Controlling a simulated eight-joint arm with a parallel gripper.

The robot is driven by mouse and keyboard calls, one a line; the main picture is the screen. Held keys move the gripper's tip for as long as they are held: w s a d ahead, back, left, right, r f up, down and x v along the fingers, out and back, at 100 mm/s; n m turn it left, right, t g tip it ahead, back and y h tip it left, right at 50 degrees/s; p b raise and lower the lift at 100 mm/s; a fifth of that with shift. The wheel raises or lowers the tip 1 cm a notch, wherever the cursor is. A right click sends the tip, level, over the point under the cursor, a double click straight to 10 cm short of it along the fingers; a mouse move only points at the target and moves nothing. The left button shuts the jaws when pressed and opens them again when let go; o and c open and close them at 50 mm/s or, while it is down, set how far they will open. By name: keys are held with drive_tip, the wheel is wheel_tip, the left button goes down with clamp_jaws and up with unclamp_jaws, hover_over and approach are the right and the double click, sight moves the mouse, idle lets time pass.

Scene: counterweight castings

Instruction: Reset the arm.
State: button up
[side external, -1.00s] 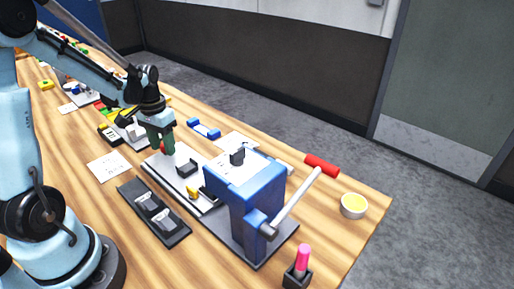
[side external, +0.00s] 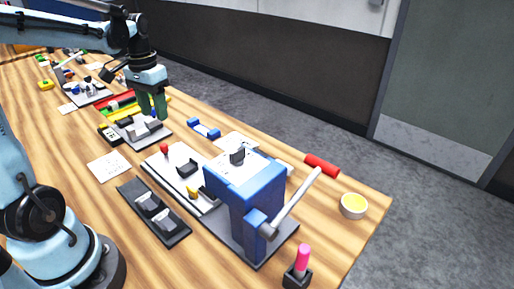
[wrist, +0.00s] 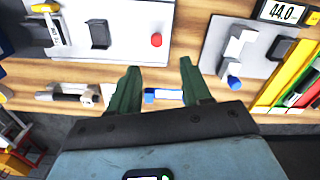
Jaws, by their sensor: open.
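My gripper (side external: 153,108) hangs above the table with its two green fingers apart and nothing between them. In the side view it is in front of the far end of a pale plate with grey blocks (side external: 140,131). In the wrist view the open fingers (wrist: 158,72) point over the table beside a white board (wrist: 128,30). That board carries a red knob (wrist: 156,40) and a dark block (wrist: 98,34). The red knob (side external: 164,148) also shows upright in the side view, apart from the fingers.
A blue press (side external: 245,190) with a grey lever stands at the front right. Bare wood shows at the front left.

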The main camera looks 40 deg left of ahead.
drive_tip(key=shift+r, duration=0.5)
drive_tip(key=s+d+f+m+t, duration=0.1)
drive_tip(key=d+t, duration=0.6)
drive_tip(key=d, duration=1.2)
drive_tip(key=shift+s+m, duration=0.5)
drive_tip(key=shift+m, duration=0.5)
drive_tip(key=shift+f, duration=0.1)
